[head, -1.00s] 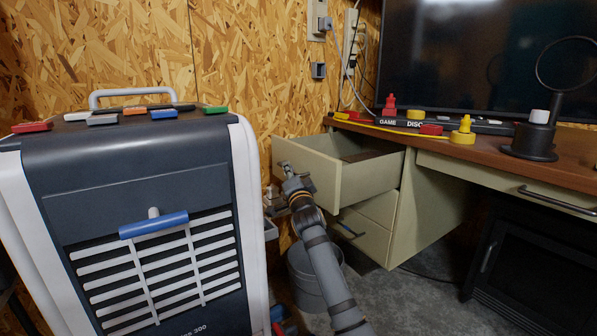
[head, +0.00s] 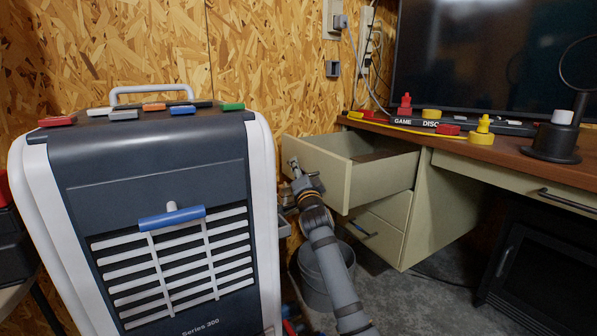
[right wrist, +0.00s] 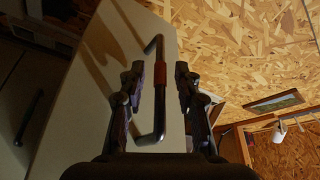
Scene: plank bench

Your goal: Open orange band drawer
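The top drawer (head: 335,182) of the cream desk pedestal stands pulled well out in the head view, its inside visible from above. In the right wrist view its bar handle (right wrist: 160,110) carries an orange band (right wrist: 160,73). My right gripper (head: 297,172) is at the drawer front in the head view and hides most of the handle. In the right wrist view its two fingers stand apart on either side of the banded bar, with gaps visible, so it is open around the handle. My left gripper is not in view.
A closed lower drawer with a dark handle (head: 362,229) sits below. A grey bin (head: 325,275) stands on the floor under the open drawer. A large dark-and-white cooler (head: 150,205) stands close at left. The wooden desktop (head: 480,146) holds several game pieces.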

